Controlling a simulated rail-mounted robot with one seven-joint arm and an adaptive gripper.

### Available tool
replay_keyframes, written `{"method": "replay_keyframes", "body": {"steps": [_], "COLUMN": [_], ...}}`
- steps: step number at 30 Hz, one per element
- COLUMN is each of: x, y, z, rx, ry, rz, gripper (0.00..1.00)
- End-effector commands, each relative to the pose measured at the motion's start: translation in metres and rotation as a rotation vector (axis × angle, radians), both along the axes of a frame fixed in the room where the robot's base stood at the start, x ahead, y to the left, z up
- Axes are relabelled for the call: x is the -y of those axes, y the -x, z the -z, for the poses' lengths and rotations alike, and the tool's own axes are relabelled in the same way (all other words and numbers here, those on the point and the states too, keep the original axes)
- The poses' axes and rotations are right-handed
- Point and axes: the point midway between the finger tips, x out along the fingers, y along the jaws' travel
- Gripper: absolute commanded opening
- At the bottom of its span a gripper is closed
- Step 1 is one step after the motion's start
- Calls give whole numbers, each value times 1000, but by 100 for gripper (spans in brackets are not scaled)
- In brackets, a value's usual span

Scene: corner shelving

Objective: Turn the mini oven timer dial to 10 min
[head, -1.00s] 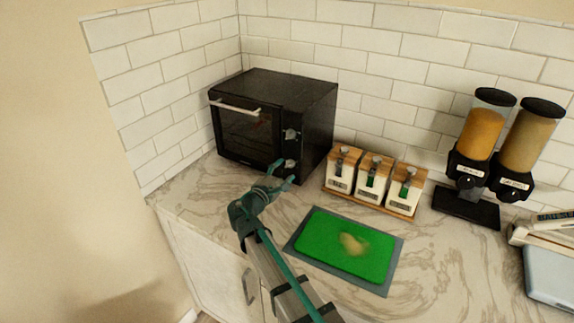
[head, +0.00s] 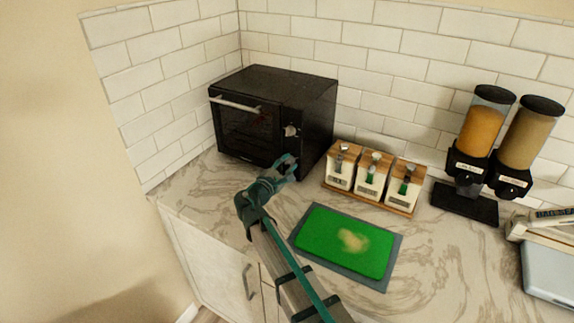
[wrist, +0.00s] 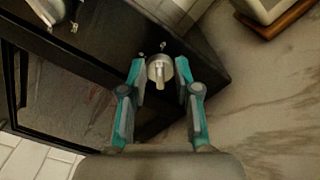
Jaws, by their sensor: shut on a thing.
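The black mini oven (head: 290,95) stands in the corner on the marble counter, its door with a silver handle (head: 235,104) shut. An upper silver knob (head: 291,131) is on its right front panel. A lower round dial (wrist: 159,70) shows in the wrist view with its grip bar between my fingertips. My gripper (head: 288,163) reaches the lower front panel and hides this dial in the head view. In the wrist view my gripper (wrist: 160,76) is closed around the dial, one teal finger on each side. The dial's minute marks are too small to read.
A green cutting board (head: 345,243) lies in front, right of my arm. Several white canisters on a wooden tray (head: 368,198) stand right of the oven. Two dispensers (head: 480,140) are farther right. Counter left of my gripper is clear.

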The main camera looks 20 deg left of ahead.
Motion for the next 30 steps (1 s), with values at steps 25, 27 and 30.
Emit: {"method": "replay_keyframes", "body": {"steps": [25, 27, 30], "x": [0, 0, 0], "y": [0, 0, 0], "z": [0, 0, 0], "rx": [28, 28, 28], "ry": [-156, -156, -156], "rz": [0, 0, 0], "gripper": [0, 35, 51]}}
